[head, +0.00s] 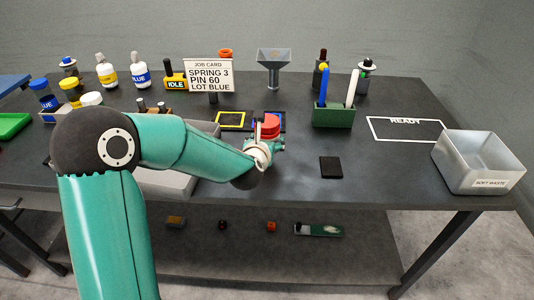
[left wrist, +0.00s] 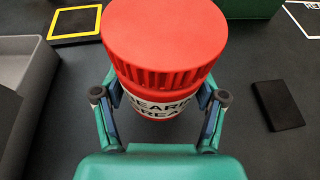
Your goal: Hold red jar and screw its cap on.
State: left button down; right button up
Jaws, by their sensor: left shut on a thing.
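The red jar (left wrist: 160,106) has a white label reading in part "BEARIN... GREA..." and stands upright between the fingers of my left gripper (left wrist: 160,95). Its wide red ribbed cap (left wrist: 165,40) sits on top of it; I cannot tell how tight it is. In the head view the red jar (head: 268,126) shows small at the table's middle, with my left gripper (head: 264,147) at its near side, partly hiding it. The left gripper is shut on the jar body, below the cap. My right gripper is not in view.
A yellow-framed pad (head: 231,120) lies left of the jar and a black pad (head: 331,167) lies to its right. A green holder (head: 333,117) with pens, a READY outline (head: 405,130) and a grey waste bin (head: 478,165) are further right. A grey funnel (head: 274,66) stands behind.

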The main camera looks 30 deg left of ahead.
pick_arm(q)
notch_tip(320, 180, down, 4)
jog(key=shift+f, duration=0.1)
dwell(0.4)
jog(key=c, duration=0.5)
grip_release()
jog(key=shift+f, duration=0.1)
jog(key=shift+c, duration=0.2)
jog(key=o, duration=0.5)
jog(key=shift+c, duration=0.2)
jog(key=b+v, duration=0.1)
jog(key=v, duration=1.1)
jog(key=shift+b, duration=0.35)
